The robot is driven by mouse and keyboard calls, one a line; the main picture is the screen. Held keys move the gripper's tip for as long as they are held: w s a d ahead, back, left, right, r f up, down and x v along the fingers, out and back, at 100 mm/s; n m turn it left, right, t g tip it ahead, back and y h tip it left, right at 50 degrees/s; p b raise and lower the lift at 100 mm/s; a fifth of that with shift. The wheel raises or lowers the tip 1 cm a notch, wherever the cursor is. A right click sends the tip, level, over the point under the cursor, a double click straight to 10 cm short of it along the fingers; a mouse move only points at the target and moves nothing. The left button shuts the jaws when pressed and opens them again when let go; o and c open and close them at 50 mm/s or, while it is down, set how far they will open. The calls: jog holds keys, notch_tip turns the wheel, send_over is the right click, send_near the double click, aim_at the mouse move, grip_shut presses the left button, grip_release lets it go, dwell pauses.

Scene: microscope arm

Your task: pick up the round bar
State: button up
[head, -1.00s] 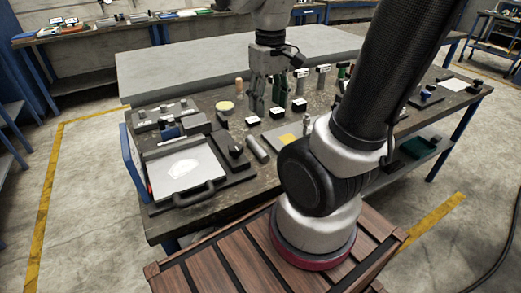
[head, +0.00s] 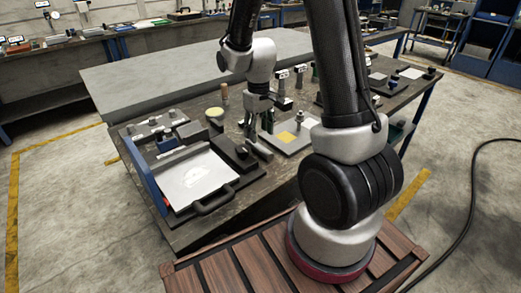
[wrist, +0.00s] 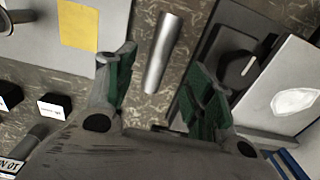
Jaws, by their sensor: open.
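The round bar (wrist: 163,52) is a smooth silver-grey cylinder lying on the dark mottled bench top in the wrist view. In the head view the bar (head: 262,152) lies just right of the black-knobbed block, partly hidden by my fingers. My gripper (wrist: 162,82) is open, with a green-padded finger on each side of the picture. The bar appears in the gap between the fingers and farther out, with nothing held. In the head view my gripper (head: 250,133) points down over the bar's area. I cannot tell the exact height between them.
A black-knobbed block (wrist: 240,62) and a white-topped panel (wrist: 290,98) lie close right of the bar. A grey plate with a yellow square (wrist: 80,25) lies to its left. Small black-and-white blocks (wrist: 52,104) stand at lower left. A handled device (head: 195,180) sits at the bench's left.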

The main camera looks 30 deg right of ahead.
aim_at(259, 145)
notch_tip(259, 145, down, 7)
jog(key=shift+w+r, duration=0.1)
jog(key=shift+r, duration=0.05)
grip_shut()
